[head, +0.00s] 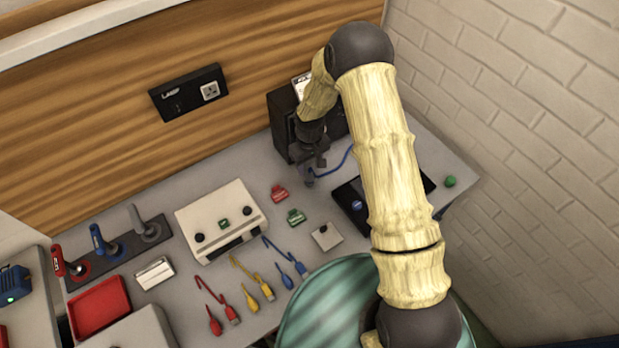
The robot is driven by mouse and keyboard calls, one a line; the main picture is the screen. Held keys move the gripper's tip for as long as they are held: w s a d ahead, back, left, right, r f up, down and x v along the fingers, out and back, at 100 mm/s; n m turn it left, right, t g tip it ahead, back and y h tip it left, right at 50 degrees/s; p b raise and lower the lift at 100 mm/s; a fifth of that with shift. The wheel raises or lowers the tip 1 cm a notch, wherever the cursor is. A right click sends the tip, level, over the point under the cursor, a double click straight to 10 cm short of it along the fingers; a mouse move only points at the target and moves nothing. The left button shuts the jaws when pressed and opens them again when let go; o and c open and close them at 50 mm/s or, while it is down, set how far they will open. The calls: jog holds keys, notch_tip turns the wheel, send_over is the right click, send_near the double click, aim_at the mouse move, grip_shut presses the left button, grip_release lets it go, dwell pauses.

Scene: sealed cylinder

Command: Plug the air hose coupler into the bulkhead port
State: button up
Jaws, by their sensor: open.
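My gripper (312,166) points down in front of a black box (281,112) at the back of the bench. Its jaws are open. A small blue end piece (309,182), which looks like the air hose coupler, is right at the fingertips; I cannot tell whether they touch it. A blue hose (338,168) curves from there up to the right, towards the black box. My arm and wrist cover much of the box's front, and I cannot make out the bulkhead port.
A black mat (350,192) lies partly under my arm. Red (279,193) and green (296,217) connectors, a white control box (221,219), and red, yellow and blue cables (275,250) lie nearby. A tool rack (120,255) and red tray (98,308) are left. A brick wall bounds the right.

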aim_at(309, 172)
jog(key=shift+f+b, duration=2.05)
jog(key=shift+f, duration=1.15)
grip_shut()
jog(key=shift+r, duration=0.15)
jog(key=shift+r+p, duration=1.55)
jog(key=shift+r, duration=1.35)
jog(key=shift+f, duration=0.1)
